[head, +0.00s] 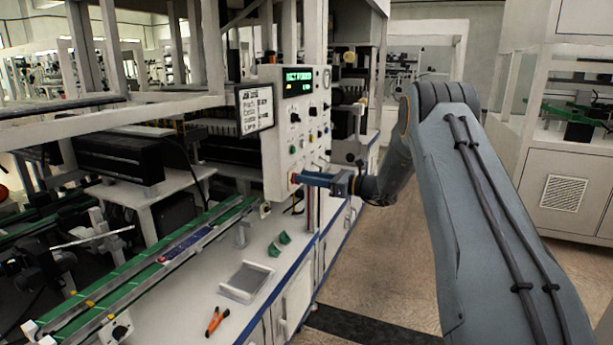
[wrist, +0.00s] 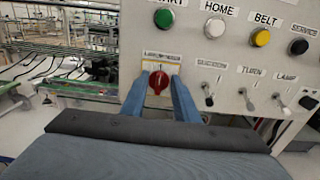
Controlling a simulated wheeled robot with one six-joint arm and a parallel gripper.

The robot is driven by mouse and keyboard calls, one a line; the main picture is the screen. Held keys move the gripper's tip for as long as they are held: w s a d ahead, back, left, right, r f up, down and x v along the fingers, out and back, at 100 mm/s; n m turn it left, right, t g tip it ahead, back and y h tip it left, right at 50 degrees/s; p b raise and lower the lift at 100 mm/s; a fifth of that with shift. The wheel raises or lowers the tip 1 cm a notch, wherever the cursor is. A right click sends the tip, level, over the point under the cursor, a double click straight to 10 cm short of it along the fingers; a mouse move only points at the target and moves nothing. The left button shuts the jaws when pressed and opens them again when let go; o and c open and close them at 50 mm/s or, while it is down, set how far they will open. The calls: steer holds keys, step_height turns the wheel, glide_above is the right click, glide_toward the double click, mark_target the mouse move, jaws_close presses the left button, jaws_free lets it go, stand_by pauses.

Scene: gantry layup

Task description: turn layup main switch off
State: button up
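The control panel (head: 292,140) is a pale upright box with a green display, lamps and knobs. A red rotary switch (wrist: 159,81) on a yellow-edged plate sits at the panel's lower left in the wrist view. Its label above is too blurred to read fully. Its handle looks roughly upright, leaning slightly. My gripper (wrist: 158,85) has its two blue fingers on either side of the red switch, with a narrow gap showing on each side. In the head view my gripper (head: 299,178) reaches the panel's lower edge from the right, and its fingertips hide most of the switch.
Above the switch are green START (wrist: 164,18), white HOME (wrist: 215,29) and yellow BELT (wrist: 261,37) buttons. Toggle levers (wrist: 208,99) stand close to its right. A bench with a green-edged conveyor (head: 150,266) lies below left. The aisle floor (head: 375,260) is clear.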

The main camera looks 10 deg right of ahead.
steer(key=shift+w+a, duration=0.15)
steer(key=shift+a, duration=0.1)
jaws_close()
